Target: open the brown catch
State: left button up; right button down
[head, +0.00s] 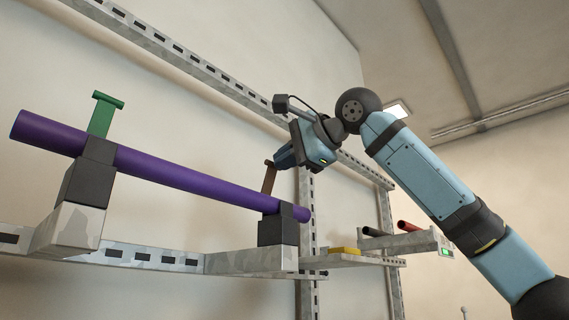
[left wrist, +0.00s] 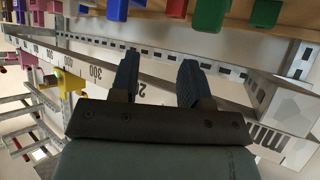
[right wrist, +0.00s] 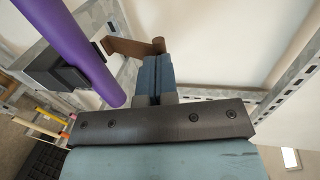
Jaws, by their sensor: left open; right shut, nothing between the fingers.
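The brown catch (head: 268,180) stands up from the dark clamp block (head: 277,229) near the right end of the purple pipe (head: 190,178). In the right wrist view the brown catch (right wrist: 128,47) is a flat arm with a round bar across its end. My right gripper (head: 279,162) is shut and empty, its fingertips right beside the bar end of the catch. In the right wrist view the fingertips (right wrist: 157,58) lie at or just under that bar; I cannot tell if they touch. My left gripper (left wrist: 158,65) is open and empty, away from the catch.
A green catch (head: 104,113) stands up at the other clamp block (head: 90,182) on the left. Metal rails run along the wall. A shelf (head: 345,260) at right holds a yellow piece (head: 345,251). Coloured blocks (left wrist: 210,14) hang near my left gripper.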

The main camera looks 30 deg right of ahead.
jog(key=shift+s, duration=0.2)
jog(key=shift+a, duration=0.1)
jog(key=shift+w+a+r+b, duration=0.15)
jog(key=shift+w+a+b, duration=0.05)
jog(key=shift+w+b, duration=0.2)
jog(key=shift+w+a+r, duration=0.1)
jog(key=shift+w+r, duration=0.05)
jog(key=shift+w, duration=0.3)
jog(key=shift+w+a+r, duration=0.1)
jog(key=shift+w+r, duration=0.05)
jog(key=shift+w, duration=0.35)
jog(key=shift+d, duration=0.1)
jog(key=shift+r, duration=0.1)
